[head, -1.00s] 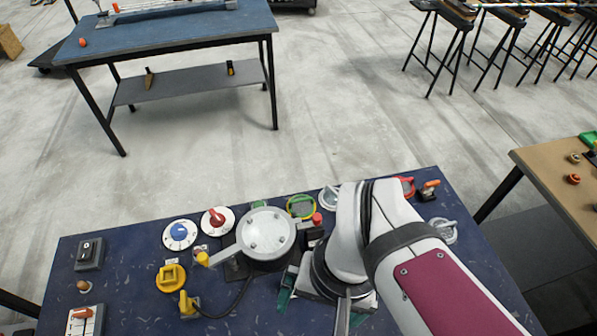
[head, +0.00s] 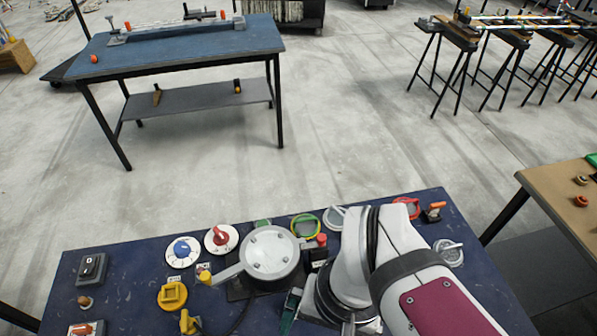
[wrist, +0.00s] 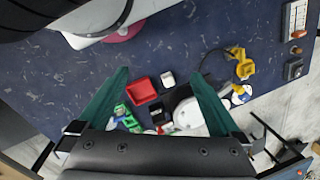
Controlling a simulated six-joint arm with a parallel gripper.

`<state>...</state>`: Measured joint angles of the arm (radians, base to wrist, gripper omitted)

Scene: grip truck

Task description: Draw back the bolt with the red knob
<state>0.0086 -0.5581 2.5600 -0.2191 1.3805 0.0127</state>
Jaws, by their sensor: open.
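My gripper (wrist: 160,76) is open in the wrist view, its two green fingers spread wide with nothing held between them. A red square piece (wrist: 141,91) lies between the fingers' lines of reach, with a small white piece (wrist: 167,79) beside it. I cannot tell whether the red piece is the bolt's knob. In the head view, a small red knob-like part (head: 321,239) stands on a dark block just left of my arm. I cannot tell if it belongs to the bolt. My arm hides most of the gripper and the board beneath it in that view.
The dark blue bench top (head: 130,262) carries a large grey disc with a handle (head: 271,255), a blue dial (head: 182,252), a red dial (head: 221,238) and a yellow socket (head: 172,295). A grey-lidded fixture (head: 447,252) stands right of my arm.

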